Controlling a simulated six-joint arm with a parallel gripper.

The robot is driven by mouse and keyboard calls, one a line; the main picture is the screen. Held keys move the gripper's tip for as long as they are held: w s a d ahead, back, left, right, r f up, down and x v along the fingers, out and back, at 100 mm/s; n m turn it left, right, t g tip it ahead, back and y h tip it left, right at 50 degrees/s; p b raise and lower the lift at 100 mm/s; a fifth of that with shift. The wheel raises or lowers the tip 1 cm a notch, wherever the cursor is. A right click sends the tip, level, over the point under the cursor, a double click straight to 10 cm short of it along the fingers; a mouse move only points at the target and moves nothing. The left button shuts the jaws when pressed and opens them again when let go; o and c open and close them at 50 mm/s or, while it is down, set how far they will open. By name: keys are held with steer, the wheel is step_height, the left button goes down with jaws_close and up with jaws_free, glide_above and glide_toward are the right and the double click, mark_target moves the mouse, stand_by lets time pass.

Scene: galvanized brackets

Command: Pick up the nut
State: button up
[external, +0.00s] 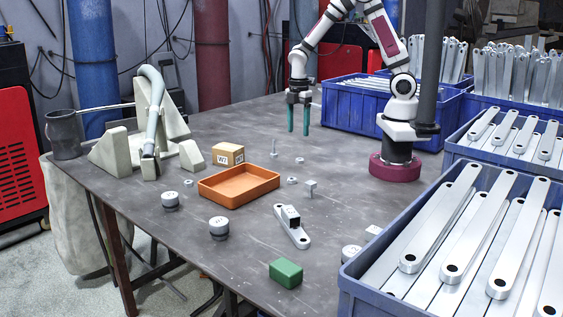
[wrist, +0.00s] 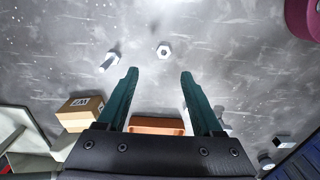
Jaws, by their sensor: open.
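A small silver hex nut (external: 300,160) lies flat on the grey metal table. In the wrist view the nut (wrist: 164,50) shows whole, its hole facing up, beyond and between my fingertips. A second small nut-like piece (external: 292,180) lies nearer the orange tray. My gripper (external: 299,132) has two green fingers pointing down. It is open and empty, above the table and apart from the nut. In the wrist view the gripper (wrist: 159,71) shows its fingers spread wide.
A bolt (external: 274,149) stands left of the nut. Blue crates (external: 345,103) of metal bars line the right.

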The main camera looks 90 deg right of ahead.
mark_target(301, 163)
steer(key=f, duration=1)
steer(key=shift+s+a, duration=0.1)
steer(key=shift+s, duration=0.25)
steer(key=shift+r, duration=0.1)
jaws_close()
